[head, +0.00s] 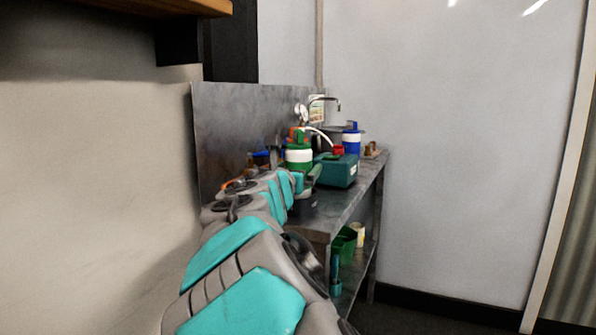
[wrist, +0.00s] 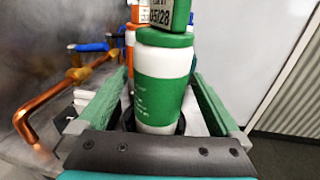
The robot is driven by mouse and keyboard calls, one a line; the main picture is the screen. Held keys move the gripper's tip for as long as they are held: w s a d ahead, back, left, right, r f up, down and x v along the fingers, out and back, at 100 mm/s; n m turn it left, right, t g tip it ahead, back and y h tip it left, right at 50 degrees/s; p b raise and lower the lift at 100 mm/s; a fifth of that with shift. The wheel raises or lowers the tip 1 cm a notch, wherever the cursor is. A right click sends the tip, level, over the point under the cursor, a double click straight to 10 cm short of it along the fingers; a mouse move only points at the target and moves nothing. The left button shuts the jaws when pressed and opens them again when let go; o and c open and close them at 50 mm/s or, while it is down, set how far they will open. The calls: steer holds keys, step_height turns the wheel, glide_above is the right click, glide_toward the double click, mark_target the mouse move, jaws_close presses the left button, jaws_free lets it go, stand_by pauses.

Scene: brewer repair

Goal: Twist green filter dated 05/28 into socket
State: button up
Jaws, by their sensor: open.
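The green filter (wrist: 163,80) is a white and green cylinder standing upright in the wrist view. A green top part (wrist: 172,14) carries a label reading 05/28, cut off by the upper edge. My gripper (wrist: 159,76) is open, its two green fingers on either side of the filter, with no clear grip on it. In the head view the green filter (head: 299,156) stands on the bench at the end of my arm, and my gripper is mostly hidden there. I cannot make out the socket.
A copper pipe (wrist: 46,100) and blue and orange fittings are left of the filter in the wrist view. In the head view a teal box (head: 337,171) and a blue and white filter (head: 351,141) stand on the metal bench (head: 330,213). A green bin (head: 343,243) is below.

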mark_target(302, 165)
steer(key=shift+w+d, duration=0.25)
steer(key=shift+w, duration=0.9)
steer(key=shift+w+d, duration=0.2)
steer(key=shift+w, duration=0.9)
steer(key=shift+c, duration=0.2)
jaws_close()
steer(key=c, duration=0.5)
jaws_free()
steer(key=shift+f, duration=0.1)
steer(key=c, duration=0.7)
